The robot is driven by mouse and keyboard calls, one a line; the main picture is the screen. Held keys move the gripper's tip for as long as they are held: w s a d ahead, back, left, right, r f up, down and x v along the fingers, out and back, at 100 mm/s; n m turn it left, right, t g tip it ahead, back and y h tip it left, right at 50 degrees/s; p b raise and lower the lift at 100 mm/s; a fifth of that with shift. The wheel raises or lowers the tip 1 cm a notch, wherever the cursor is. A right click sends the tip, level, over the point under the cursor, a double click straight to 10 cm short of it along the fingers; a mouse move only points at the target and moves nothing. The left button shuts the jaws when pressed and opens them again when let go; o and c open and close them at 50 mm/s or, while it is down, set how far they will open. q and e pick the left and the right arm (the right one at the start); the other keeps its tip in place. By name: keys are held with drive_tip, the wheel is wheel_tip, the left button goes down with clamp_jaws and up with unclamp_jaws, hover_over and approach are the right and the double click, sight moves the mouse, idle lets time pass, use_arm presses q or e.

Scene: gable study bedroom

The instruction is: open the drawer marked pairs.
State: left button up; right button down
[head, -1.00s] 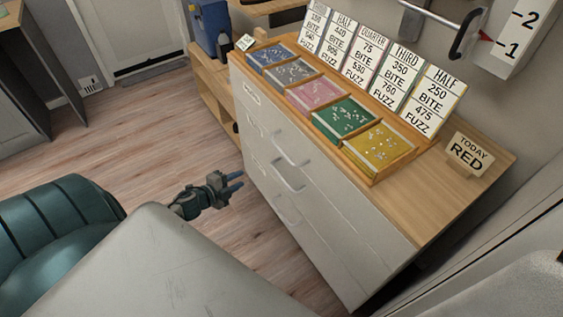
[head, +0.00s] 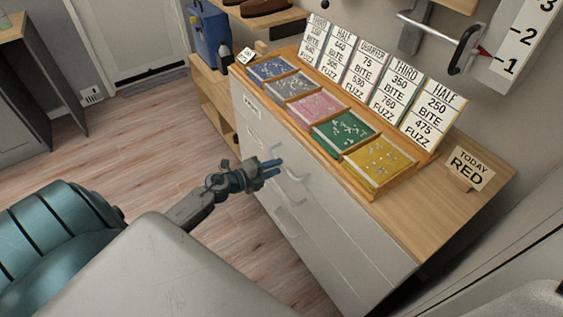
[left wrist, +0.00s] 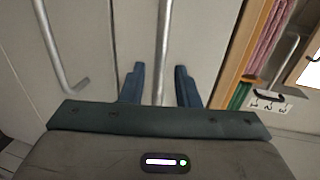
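The white drawer cabinet (head: 330,225) stands at centre right, with several drawer fronts and bar handles. Small labels (head: 252,113) sit near the left edge of the fronts; I cannot read them. My left gripper (head: 272,168) is at the upper drawer fronts, its fingers pointing at the handles and hiding part of them. A lower handle (head: 288,221) shows below it. In the left wrist view the gripper (left wrist: 160,85) is open, and a handle bar (left wrist: 163,45) runs between its fingers in the picture; contact is unclear. Another handle (left wrist: 65,60) is to the left. My right gripper is out of view.
On the wooden cabinet top (head: 425,215) are several coloured trays, including a yellow one (head: 380,158), upright number cards (head: 432,108) and a "TODAY RED" sign (head: 468,170). The floor (head: 130,150) left of the cabinet is clear.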

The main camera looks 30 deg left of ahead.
sight(281, 166)
use_arm(q)
drive_tip(key=shift+x, duration=1.6)
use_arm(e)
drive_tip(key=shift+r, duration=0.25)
use_arm(q)
drive_tip(key=shift+f, duration=0.1)
clamp_jaws()
drive_tip(key=shift+s, duration=0.1)
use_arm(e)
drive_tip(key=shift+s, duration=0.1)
